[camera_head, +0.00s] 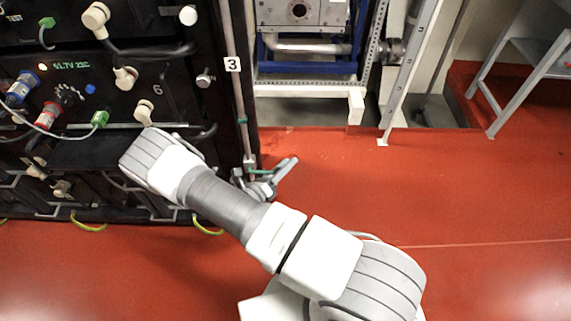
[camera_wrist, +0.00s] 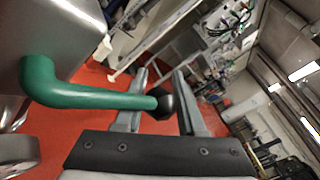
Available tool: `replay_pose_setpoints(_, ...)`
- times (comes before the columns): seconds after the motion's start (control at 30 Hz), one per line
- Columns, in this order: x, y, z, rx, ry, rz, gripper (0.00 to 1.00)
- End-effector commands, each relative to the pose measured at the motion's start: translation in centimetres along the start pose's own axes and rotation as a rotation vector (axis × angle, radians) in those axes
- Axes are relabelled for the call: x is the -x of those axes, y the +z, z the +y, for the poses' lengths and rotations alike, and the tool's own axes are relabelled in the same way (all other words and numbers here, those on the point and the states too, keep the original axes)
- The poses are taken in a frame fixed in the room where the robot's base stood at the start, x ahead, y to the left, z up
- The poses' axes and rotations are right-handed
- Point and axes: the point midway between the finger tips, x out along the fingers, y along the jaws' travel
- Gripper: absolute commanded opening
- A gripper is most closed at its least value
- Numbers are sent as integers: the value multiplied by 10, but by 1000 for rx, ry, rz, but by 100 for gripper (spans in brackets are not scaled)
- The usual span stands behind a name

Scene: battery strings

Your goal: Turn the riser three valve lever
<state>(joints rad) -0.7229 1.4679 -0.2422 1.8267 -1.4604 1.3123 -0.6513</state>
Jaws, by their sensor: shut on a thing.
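The riser three pipe (camera_head: 240,110) runs down the right edge of the black cabinet in the head view, with a white "3" tag (camera_head: 232,64) on it. In the wrist view the green valve lever (camera_wrist: 88,97) comes in from a grey body at the left and reaches right to its black end knob (camera_wrist: 165,103). My gripper (camera_wrist: 161,85) has a finger on each side of the knob and is shut on the lever's end. In the head view my gripper (camera_head: 286,166) is at the pipe's lower end, where the lever is too small and covered to make out well.
The black battery cabinet (camera_head: 75,148) with knobs, plugs and cables stands left of the pipe. A blue-framed unit (camera_head: 308,66) and a grey metal upright (camera_head: 408,75) stand behind. A grey stand (camera_head: 530,70) is at the far right. The red floor (camera_head: 460,190) is clear at the right.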

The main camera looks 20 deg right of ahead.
Motion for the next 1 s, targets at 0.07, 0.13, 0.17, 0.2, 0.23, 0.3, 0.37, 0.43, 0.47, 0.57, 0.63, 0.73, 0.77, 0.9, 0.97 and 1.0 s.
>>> replay_pose_setpoints(0.07, 0, 2, 0, -4, 0, -3, 0)
replay_pose_setpoints(0.13, 0, 2, 0, -5, 0, -3, 0)
replay_pose_setpoints(0.17, 0, 2, 0, -5, 0, -3, 0)
replay_pose_setpoints(0.2, 0, 2, 0, -5, 0, -3, 0)
replay_pose_setpoints(0.23, 0, 2, 0, -5, 0, -3, 0)
replay_pose_setpoints(0.3, 0, 2, 0, -5, 0, -4, 0)
replay_pose_setpoints(0.37, 0, 3, 0, -5, 0, -4, 0)
replay_pose_setpoints(0.43, 0, 3, 0, -6, 0, -4, 0)
replay_pose_setpoints(0.47, 0, 3, 0, -6, 0, -4, 0)
replay_pose_setpoints(0.57, 0, 3, 0, -6, 0, -4, 0)
replay_pose_setpoints(0.63, 0, 3, 0, -5, -1, -5, 0)
replay_pose_setpoints(0.73, 1, 4, 0, 1, -4, -10, 0)
replay_pose_setpoints(0.77, 1, 4, -1, 5, -7, -12, 0)
replay_pose_setpoints(0.9, 1, 8, -3, 39, -25, -35, 0)
replay_pose_setpoints(0.97, 1, 10, -5, 61, -39, -48, 0)
replay_pose_setpoints(1.0, 1, 12, -7, 80, -51, -60, 0)
